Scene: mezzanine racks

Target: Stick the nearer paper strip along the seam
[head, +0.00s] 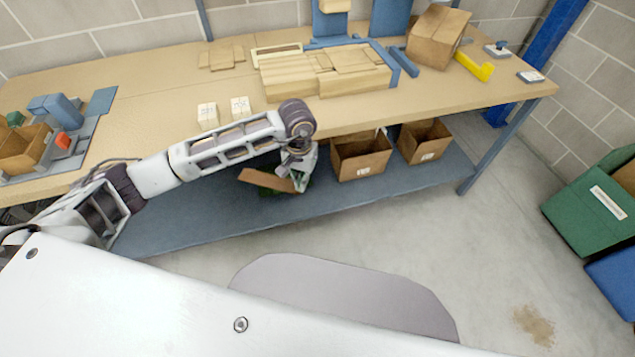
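My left arm reaches in from the left across the bench front. Its gripper (301,179) points down past the bench's front edge, over the lower shelf beside a brown bin. Its fingers are small and partly hidden, so I cannot tell whether they are open or shut. My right gripper is out of view. A tan, wood-coloured block (325,76) with lines across its top lies at the bench's back middle. A pale narrow strip-like piece (277,50) lies behind its left end. I cannot make out for certain which pieces are the paper strips or where the seam runs.
The bench (160,85) carries two small white blocks, one on the left (207,116) and one on the right (240,107), a cardboard box (437,36) and a yellow tool (474,66). Brown bins (361,163) stand on the blue lower shelf (200,222). Green (580,215) and blue bins stand at right.

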